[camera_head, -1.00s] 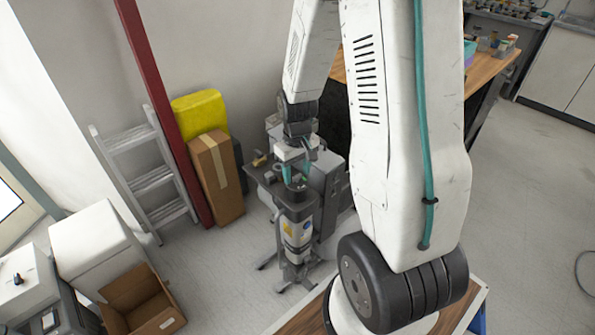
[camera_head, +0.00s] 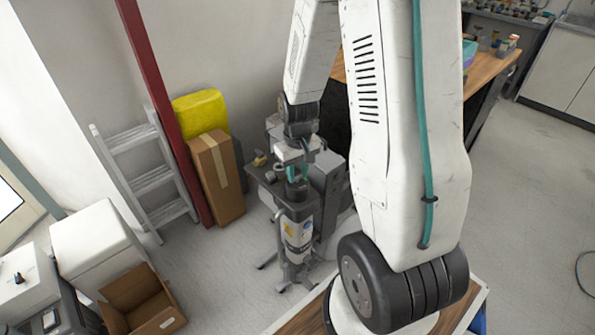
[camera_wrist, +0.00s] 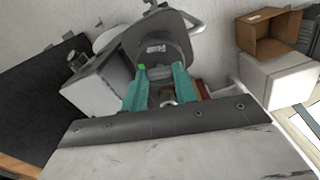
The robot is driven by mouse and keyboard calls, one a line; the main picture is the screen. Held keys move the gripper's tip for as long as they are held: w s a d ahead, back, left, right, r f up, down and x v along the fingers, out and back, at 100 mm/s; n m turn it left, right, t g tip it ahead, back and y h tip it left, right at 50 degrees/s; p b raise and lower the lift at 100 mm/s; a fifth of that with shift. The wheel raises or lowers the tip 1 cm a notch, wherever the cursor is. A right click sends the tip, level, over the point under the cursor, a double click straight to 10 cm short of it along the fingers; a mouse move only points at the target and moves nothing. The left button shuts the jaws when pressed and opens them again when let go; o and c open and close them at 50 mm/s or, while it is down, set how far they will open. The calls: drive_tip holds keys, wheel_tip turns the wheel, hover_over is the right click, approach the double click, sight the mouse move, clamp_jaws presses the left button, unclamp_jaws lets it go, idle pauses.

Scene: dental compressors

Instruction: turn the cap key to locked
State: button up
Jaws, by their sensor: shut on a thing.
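My gripper (camera_head: 298,174) points down over the top of the upright compressor canister (camera_head: 298,232) in the head view. In the wrist view, the teal fingers of my gripper (camera_wrist: 162,76) stand on either side of a small greyish piece, the cap key (camera_wrist: 165,96), and are shut on it. The fingers and the wrist's dark edge hide much of the key, so I cannot read its angle or any lock marks. A dark grey rounded part with a pale label (camera_wrist: 156,48) lies just beyond the fingertips.
A grey side shelf (camera_head: 262,178) with small parts adjoins the canister. A cardboard box (camera_head: 217,175), a yellow case (camera_head: 201,111) and a step ladder (camera_head: 150,180) stand left by a red post (camera_head: 160,100). An open carton (camera_head: 140,300) lies front left. Floor between is clear.

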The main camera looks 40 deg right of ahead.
sight(298, 176)
drive_tip(key=o, duration=1)
drive_tip(key=shift+r, duration=0.1)
wheel_tip(298, 176, up, 8)
drive_tip(key=shift+f, duration=0.15)
drive_tip(key=shift+s+a, duration=0.1)
drive_tip(key=shift+s, duration=0.1)
drive_tip(key=shift+n+t, duration=0.7)
drive_tip(key=shift+n, duration=0.2)
drive_tip(key=s+a+r, duration=0.4)
drive_tip(key=s+r, duration=0.2)
drive_tip(key=s+a+r, duration=0.5)
drive_tip(key=s+r, duration=0.1)
drive_tip(key=s+a+r, duration=0.5)
drive_tip(key=s+r, duration=0.1)
drive_tip(key=s, duration=0.1)
drive_tip(key=shift+a+r, duration=0.1)
drive_tip(key=shift+a, duration=0.1)
